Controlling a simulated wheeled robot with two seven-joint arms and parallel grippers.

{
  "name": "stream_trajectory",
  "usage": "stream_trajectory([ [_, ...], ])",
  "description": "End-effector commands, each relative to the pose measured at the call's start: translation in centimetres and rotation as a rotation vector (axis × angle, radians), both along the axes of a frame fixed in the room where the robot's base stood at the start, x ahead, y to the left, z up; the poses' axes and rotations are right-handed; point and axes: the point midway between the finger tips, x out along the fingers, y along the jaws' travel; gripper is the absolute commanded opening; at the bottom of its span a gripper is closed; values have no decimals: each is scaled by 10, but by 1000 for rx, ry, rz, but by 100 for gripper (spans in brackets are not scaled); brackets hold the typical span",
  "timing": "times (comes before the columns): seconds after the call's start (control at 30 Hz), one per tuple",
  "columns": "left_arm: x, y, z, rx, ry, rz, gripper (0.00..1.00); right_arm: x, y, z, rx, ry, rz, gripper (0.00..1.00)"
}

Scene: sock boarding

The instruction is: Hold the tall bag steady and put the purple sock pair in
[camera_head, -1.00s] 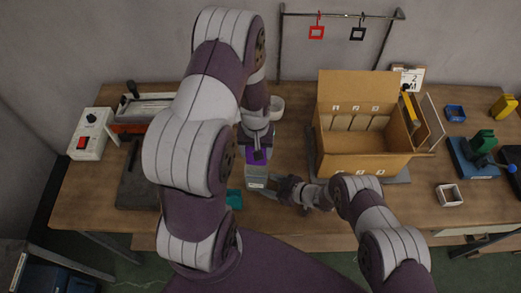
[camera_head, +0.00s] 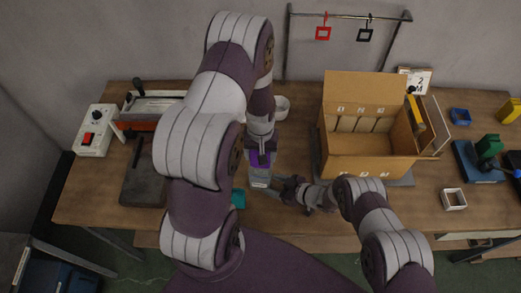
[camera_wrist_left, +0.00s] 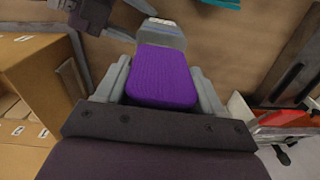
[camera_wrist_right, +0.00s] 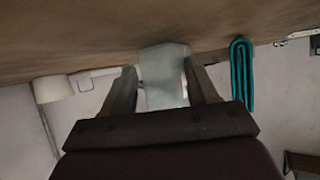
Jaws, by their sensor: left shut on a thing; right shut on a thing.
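The purple sock pair (camera_wrist_left: 165,78) is a folded block between the fingers of my left gripper (camera_head: 261,158), which is shut on it. The sock pair also shows in the head view (camera_head: 261,160). The tall bag (camera_head: 260,178) is pale and translucent and stands directly below the sock pair. It shows past the sock pair in the left wrist view (camera_wrist_left: 162,33). My right gripper (camera_head: 281,190) is shut on the bag, which also shows between its fingers in the right wrist view (camera_wrist_right: 164,80). I cannot tell whether the sock pair's lower end is inside the bag mouth.
A teal folded item (camera_head: 238,198) lies left of the bag. An open cardboard box (camera_head: 372,168) stands to the right. A white bowl (camera_head: 281,104) is behind my left gripper. A control box (camera_head: 96,130) and dark plate (camera_head: 142,183) are at left.

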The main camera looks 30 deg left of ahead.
Motion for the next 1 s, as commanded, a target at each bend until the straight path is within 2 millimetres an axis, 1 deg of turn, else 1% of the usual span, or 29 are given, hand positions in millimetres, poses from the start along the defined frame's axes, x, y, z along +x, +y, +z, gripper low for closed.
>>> stream_trajectory([
  [1.0,0,0,-51,0,1,0,37,0,0,0,0,0,0,41],
])
